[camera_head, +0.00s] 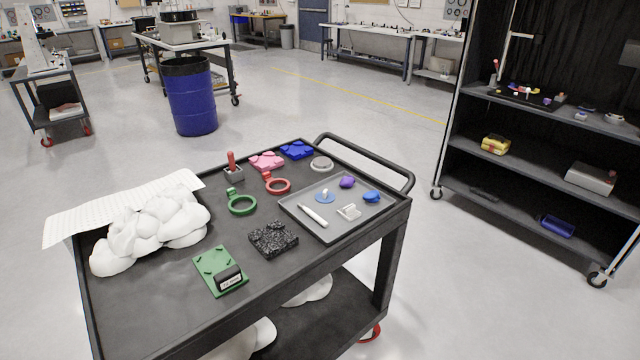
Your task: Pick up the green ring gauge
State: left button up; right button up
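The green ring gauge (232,209) lies flat on the black cart top (150,307), near the middle of the cart. It has a round open ring with a short tab pointing to the back left. A similar red ring gauge (289,187) lies just behind it to the right, apart from it. Neither of my grippers shows in the head view. Nothing covers the green ring gauge.
A lumpy white pile (150,235) and a white sheet (110,213) lie left. A red-handled tool (231,162) stands behind the ring. A black textured block (273,239) and green plate (212,266) lie in front; a grey tray (325,235) with small items lies right.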

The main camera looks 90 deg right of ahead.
aim_at(231, 193)
jog(key=z, duration=2.15)
